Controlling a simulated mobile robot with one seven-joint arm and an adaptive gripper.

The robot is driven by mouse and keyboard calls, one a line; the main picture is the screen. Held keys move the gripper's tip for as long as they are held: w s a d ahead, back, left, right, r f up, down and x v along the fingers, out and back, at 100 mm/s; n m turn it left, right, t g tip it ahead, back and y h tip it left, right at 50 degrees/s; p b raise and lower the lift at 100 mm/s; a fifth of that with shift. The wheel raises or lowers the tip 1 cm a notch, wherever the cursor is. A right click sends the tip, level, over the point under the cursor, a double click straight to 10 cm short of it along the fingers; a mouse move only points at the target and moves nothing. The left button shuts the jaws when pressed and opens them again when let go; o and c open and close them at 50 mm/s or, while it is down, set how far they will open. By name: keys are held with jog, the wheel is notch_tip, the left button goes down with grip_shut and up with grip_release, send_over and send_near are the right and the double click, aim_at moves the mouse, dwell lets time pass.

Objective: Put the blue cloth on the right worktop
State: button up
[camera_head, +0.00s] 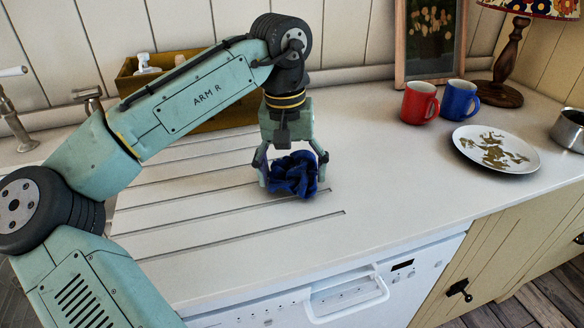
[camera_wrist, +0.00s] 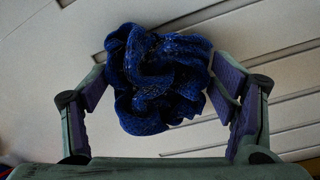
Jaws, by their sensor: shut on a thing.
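The crumpled blue cloth (camera_head: 294,175) is between the fingers of my gripper (camera_head: 292,180), low over the grooved part of the white worktop (camera_head: 400,185). My gripper points down and is shut on the cloth. In the wrist view the bunched cloth (camera_wrist: 158,80) fills the space between the two finger pads of my gripper (camera_wrist: 160,90). I cannot tell whether the cloth touches the worktop.
A yellow-brown wooden box (camera_head: 185,105) holding bottles stands behind my arm. To the right are a red mug (camera_head: 419,103), a blue mug (camera_head: 459,100), a patterned plate (camera_head: 496,149), a lamp (camera_head: 508,60) and a metal pot (camera_head: 570,130). The worktop between gripper and plate is clear.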

aim_at(288, 170)
jog(key=shift+f, duration=0.2)
jog(key=shift+f, duration=0.2)
jog(key=o, duration=0.9)
jog(key=shift+r, duration=0.1)
jog(key=r, duration=0.8)
jog(key=a+r, duration=0.1)
jog(key=r, duration=0.3)
jog(key=shift+r, duration=0.1)
jog(key=shift+d, duration=0.1)
